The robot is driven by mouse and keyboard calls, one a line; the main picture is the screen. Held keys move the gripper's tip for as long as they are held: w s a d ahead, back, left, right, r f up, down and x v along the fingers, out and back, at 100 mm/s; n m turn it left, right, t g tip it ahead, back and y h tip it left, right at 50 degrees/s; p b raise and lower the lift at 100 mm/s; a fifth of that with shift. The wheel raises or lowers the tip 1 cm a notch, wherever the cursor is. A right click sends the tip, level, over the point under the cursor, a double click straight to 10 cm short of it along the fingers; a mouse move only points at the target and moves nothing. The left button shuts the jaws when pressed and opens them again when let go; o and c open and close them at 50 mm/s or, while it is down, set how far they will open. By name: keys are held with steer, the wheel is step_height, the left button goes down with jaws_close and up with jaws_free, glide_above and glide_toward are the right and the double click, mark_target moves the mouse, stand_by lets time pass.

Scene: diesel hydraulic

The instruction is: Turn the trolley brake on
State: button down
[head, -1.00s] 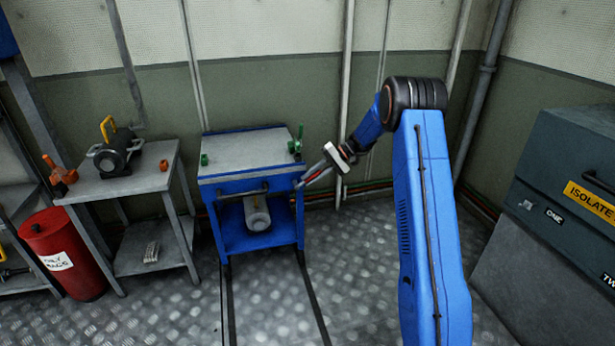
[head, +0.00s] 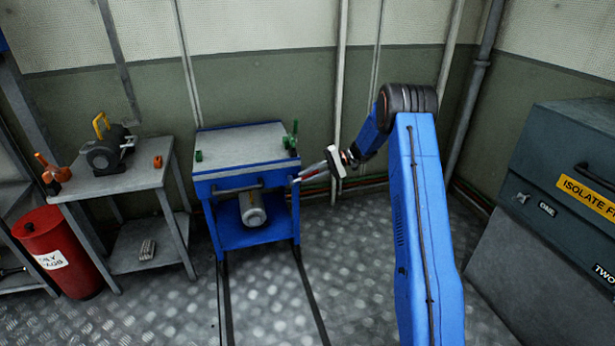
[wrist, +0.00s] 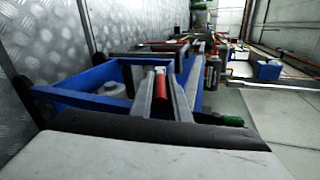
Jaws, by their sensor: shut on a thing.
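The blue trolley (head: 207,189) with a grey top (head: 240,147) stands against the back wall. A dark push bar (head: 238,189) runs across its front. My gripper (head: 300,179) is at the trolley's upper right front corner, reaching in from the right. In the wrist view my gripper's two fingers (wrist: 162,84) are closed around a red handle (wrist: 161,88), which looks like the brake lever. The fingers hide part of it, so its exact angle cannot be told. Blue trolley walls (wrist: 75,90) show around it.
A grey motor (head: 251,209) rests on the trolley's lower shelf. Green fittings (head: 290,138) sit on its top. A grey table (head: 143,177) with a dark pump (head: 106,153) and a red drum (head: 57,250) stand to the left. A dark cabinet (head: 560,150) stands right.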

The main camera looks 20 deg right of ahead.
steer(key=c, duration=1.7)
jaws_free()
steer(key=v, duration=1.7)
steer(key=shift+d, duration=0.25)
steer(key=shift+a+r, duration=0.1)
steer(key=shift+r, duration=0.05)
